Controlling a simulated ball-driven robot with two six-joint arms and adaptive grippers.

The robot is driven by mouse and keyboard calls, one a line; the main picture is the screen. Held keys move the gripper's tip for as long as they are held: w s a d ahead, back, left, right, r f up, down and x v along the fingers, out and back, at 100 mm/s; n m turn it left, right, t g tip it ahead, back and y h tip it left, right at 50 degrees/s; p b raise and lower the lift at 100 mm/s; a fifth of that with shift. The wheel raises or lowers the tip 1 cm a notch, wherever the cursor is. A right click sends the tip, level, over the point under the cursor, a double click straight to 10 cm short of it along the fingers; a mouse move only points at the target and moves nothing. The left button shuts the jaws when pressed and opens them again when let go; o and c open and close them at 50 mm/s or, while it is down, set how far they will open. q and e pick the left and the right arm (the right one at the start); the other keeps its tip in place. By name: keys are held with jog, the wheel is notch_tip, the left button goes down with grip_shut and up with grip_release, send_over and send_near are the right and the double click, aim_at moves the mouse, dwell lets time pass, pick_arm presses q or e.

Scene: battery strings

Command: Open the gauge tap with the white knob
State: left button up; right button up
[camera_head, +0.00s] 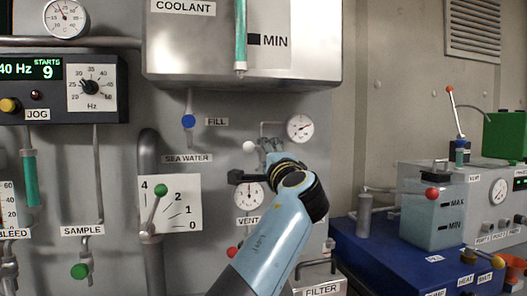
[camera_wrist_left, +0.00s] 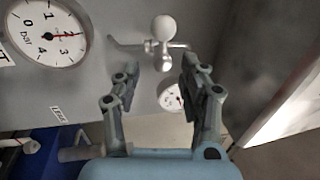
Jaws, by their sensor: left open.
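The white knob (camera_head: 249,147) shows in the head view on the grey panel, below the FILL label. In the left wrist view the round white knob (camera_wrist_left: 163,28) sits on a metal tap with thin pipe beside it. My left gripper (camera_head: 272,148) is just right of the knob in the head view, partly hidden by its own wrist. In the left wrist view my left gripper (camera_wrist_left: 159,78) is open, its fingers apart with nothing between them. The knob appears beyond the fingertips, between their lines; contact is not visible. My right gripper is not in view.
A round gauge (camera_head: 300,128) is right of the knob, another gauge (camera_head: 249,195) below. A blue knob (camera_head: 188,121) and a green-knobbed lever (camera_head: 161,191) are to the left. The coolant tank (camera_head: 320,62) overhangs above. A blue cabinet (camera_head: 375,255) stands at right.

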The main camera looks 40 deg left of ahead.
pick_arm(q)
jog(key=shift+v, duration=0.75)
